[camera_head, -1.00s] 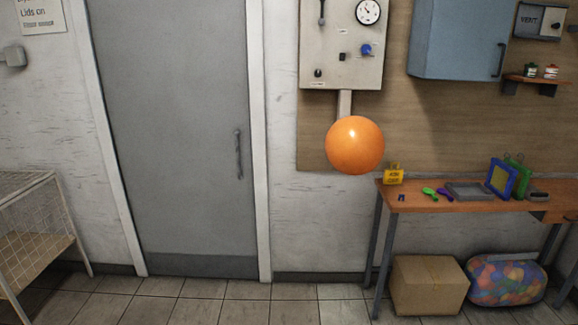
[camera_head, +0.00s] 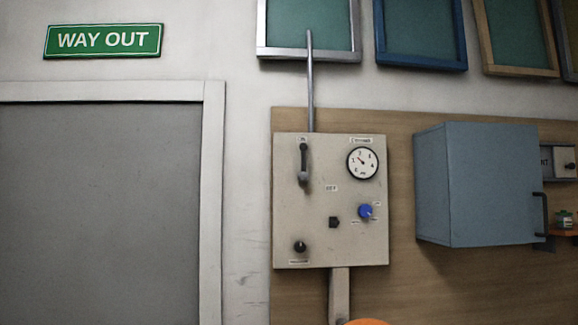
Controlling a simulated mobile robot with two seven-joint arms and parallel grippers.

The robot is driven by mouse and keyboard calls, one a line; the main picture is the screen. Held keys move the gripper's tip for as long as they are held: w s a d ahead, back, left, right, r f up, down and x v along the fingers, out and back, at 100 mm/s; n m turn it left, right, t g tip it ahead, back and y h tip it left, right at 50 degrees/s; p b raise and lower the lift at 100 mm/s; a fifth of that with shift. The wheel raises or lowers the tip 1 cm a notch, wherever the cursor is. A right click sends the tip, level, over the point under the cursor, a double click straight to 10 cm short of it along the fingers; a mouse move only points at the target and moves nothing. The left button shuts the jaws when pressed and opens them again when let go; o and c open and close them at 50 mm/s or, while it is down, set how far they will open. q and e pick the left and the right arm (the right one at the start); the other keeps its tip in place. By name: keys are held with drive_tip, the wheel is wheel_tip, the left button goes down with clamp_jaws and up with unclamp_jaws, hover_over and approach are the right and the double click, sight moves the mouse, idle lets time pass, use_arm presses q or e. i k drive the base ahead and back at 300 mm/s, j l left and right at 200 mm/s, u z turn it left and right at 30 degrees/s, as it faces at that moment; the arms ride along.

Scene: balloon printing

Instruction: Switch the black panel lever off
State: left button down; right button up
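The beige control panel (camera_head: 305,225) hangs on the wooden wall board in the middle of the view. Its black lever (camera_head: 303,165) is at the panel's upper left, under a small label that seems to read ON. The lever lies vertical, with its thicker knob end at the bottom. Neither of my grippers is in view.
A blue cabinet (camera_head: 470,190) stands out from the wall at right. The top of an orange balloon (camera_head: 368,322) shows below. A grey door (camera_head: 100,210) is at left.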

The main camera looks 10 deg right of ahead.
sight(302, 176)
drive_tip(key=i+z, duration=0.2)
drive_tip(key=i, duration=0.25)
drive_tip(key=i+j+z, duration=0.2)
drive_tip(key=i, duration=0.3)
drive_tip(key=i+j+z, duration=0.2)
drive_tip(key=i, duration=0.25)
